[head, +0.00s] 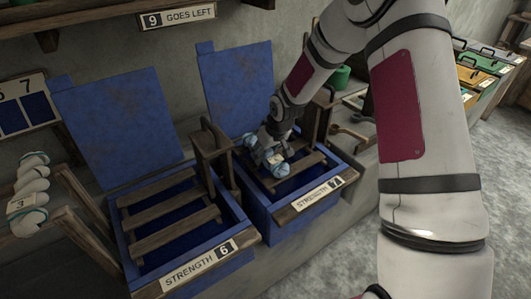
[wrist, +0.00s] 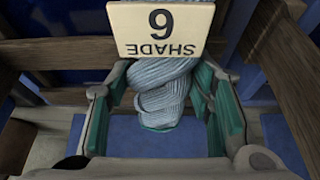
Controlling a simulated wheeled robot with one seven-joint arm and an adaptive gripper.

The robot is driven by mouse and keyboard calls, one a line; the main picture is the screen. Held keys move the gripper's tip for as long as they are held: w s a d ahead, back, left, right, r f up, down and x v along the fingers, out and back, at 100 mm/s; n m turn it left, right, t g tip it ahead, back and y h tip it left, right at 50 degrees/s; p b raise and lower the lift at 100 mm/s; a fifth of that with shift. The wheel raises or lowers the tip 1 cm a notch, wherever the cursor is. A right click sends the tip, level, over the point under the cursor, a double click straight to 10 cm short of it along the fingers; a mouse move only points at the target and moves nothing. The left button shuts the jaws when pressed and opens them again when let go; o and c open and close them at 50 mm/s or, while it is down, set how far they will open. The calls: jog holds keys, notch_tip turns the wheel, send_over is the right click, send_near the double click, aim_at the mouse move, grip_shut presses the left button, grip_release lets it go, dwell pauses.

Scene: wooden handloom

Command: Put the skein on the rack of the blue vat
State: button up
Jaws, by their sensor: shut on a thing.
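The pale blue twisted skein (head: 277,166) is at my gripper (head: 272,150), over the wooden rack of the right blue vat (head: 262,210). In the wrist view the skein (wrist: 160,85) is between the green-padded fingers (wrist: 168,115). Its cream tag (wrist: 160,28) reads SHADE upside down, with a digit that could be 6 or 9. Whether the skein touches the slats is unclear. The left blue vat (head: 130,255) has an empty slatted rack and a label STRENGTH 6. The right vat's label (head: 316,192) reads STRENGTH and a digit like 7.
Both vats have raised blue lids behind them. A wooden upright (head: 212,160) stands between the racks. A whitish tagged skein (head: 30,190) hangs at far left. A sign (head: 178,17) reads 9 GOES LEFT. Green and yellow bins (head: 480,70) stand at back right.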

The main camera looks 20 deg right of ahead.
jog(key=shift+f, duration=0.2)
jog(key=o, duration=1.3)
